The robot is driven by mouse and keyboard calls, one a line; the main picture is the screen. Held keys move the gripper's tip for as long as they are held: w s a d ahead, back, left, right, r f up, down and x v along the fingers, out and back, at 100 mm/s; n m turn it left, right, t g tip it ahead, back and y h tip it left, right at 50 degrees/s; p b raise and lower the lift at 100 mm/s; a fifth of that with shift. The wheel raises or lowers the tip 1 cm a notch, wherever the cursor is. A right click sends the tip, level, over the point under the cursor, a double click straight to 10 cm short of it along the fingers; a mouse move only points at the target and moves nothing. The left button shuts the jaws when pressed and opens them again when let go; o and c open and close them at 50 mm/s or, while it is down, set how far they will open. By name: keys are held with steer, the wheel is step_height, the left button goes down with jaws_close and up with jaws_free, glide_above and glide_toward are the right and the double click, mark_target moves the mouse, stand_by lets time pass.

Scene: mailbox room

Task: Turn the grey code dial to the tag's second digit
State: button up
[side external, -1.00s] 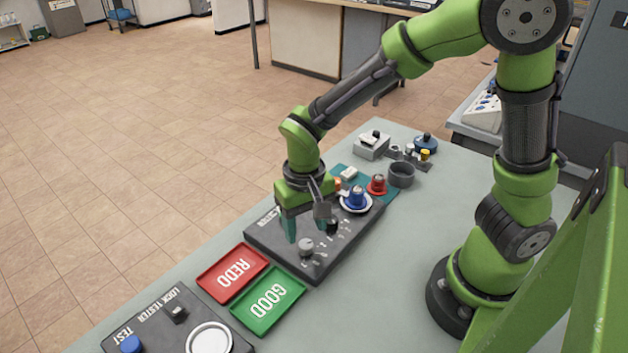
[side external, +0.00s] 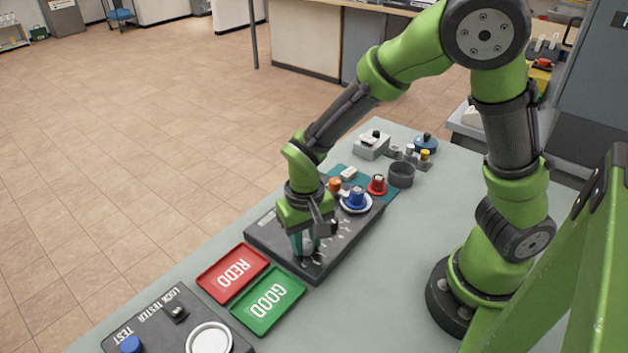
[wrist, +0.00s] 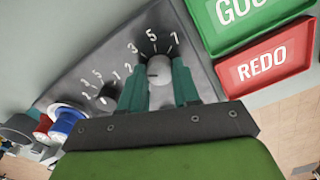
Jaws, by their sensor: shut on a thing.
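The grey code dial (wrist: 159,69) sits on the dark tester panel (side external: 277,249) near its end by the trays. In the wrist view, printed digits, among them 3, 5 and 7, fan around it. My gripper (wrist: 160,82) is shut on the grey dial, one teal finger on each side. In the side external view my gripper (side external: 306,246) points down at the panel and partly hides the dial. I cannot tell for sure which digit the dial's mark faces. A black dial (wrist: 108,97) with its own digits is beside it. No readable tag number shows.
The red REDO tray (side external: 232,272) and green GOOD tray (side external: 268,300) lie beside the panel. A blue lock piece (side external: 356,195) on a white dish, a red one (side external: 377,184) and a dark cup (side external: 401,174) stand at the far end. The lock tester (side external: 180,330) is in front.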

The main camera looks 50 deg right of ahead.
mark_target(306, 244)
stand_by(0.3)
steer(key=m, duration=0.4)
steer(key=shift+m, duration=1.8)
steer(key=o, duration=1)
steer(key=shift+o, duration=0.2)
step_height(306, 244, up, 17)
